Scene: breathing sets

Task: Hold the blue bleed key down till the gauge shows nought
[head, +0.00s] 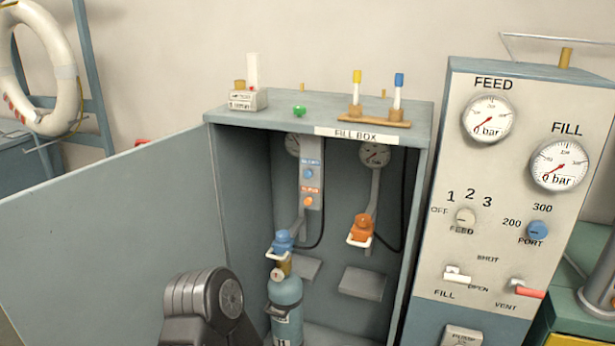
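The blue bleed key (309,173) is a small round button on a narrow grey panel inside the open fill box, above an orange button (308,201). Nothing is seen touching it. A gauge (292,144) beside the panel top is partly hidden, and its needle is too small to read. A second gauge (375,155) hangs to the right, also too small to read. Below, a blue connector (282,242) sits on top of a blue cylinder (286,298). My dark grey arm link shows at the bottom, left of the cylinder; neither gripper's fingers show.
The box door (110,235) stands open to the left. An orange connector (361,229) hangs in the right bay over an empty shelf (362,283). The control panel (490,200) at right has FEED (489,119) and FILL (560,164) gauges, both marked 0 bar.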

